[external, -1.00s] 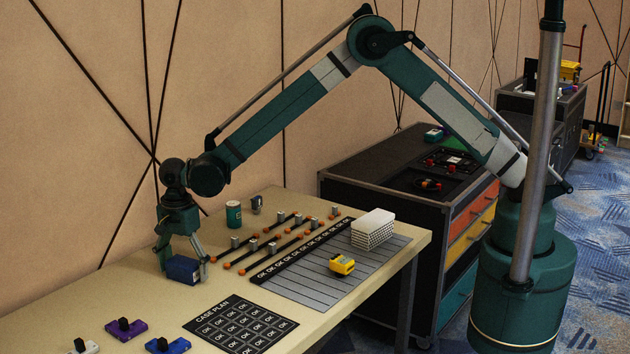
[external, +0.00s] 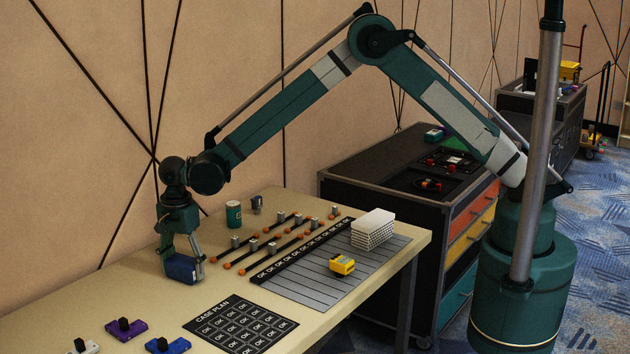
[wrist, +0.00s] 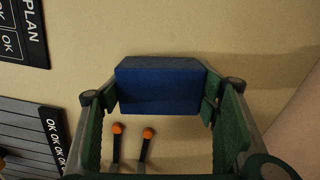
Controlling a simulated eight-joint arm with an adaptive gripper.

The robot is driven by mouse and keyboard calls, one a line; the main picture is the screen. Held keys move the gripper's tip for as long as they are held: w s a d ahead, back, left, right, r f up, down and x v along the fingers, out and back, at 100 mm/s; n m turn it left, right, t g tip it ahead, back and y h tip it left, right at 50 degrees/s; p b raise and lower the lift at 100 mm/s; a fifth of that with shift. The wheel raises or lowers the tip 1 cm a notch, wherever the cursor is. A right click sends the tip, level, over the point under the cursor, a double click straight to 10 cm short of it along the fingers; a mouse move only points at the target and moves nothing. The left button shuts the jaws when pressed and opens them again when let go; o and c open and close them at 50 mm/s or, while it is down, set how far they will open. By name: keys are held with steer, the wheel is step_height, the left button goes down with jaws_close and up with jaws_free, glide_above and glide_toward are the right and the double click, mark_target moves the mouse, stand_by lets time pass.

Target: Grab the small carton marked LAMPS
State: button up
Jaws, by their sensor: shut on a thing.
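A small dark blue carton (external: 180,268) is at the far left part of the table. No LAMPS marking can be read on the sides that show. My gripper (external: 184,273) points down over the carton and is shut on it, one finger at each end. In the wrist view the carton (wrist: 160,84) spans the space between the fingertips (wrist: 160,103). I cannot tell whether its underside touches the table.
Black rods with orange ends (external: 252,252) lie right of the carton. A green can (external: 234,214) stands behind them. The CASE PLAN sheet (external: 240,324) lies in front, with a yellow item (external: 342,265) and a white stack (external: 373,229) farther right. Purple (external: 127,330) and blue (external: 168,345) pieces lie front left.

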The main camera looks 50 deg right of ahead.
mark_target(183, 261)
step_height(183, 261, up, 10)
steer(key=shift+f+p, duration=0.25)
steer(key=shift+p, duration=0.5)
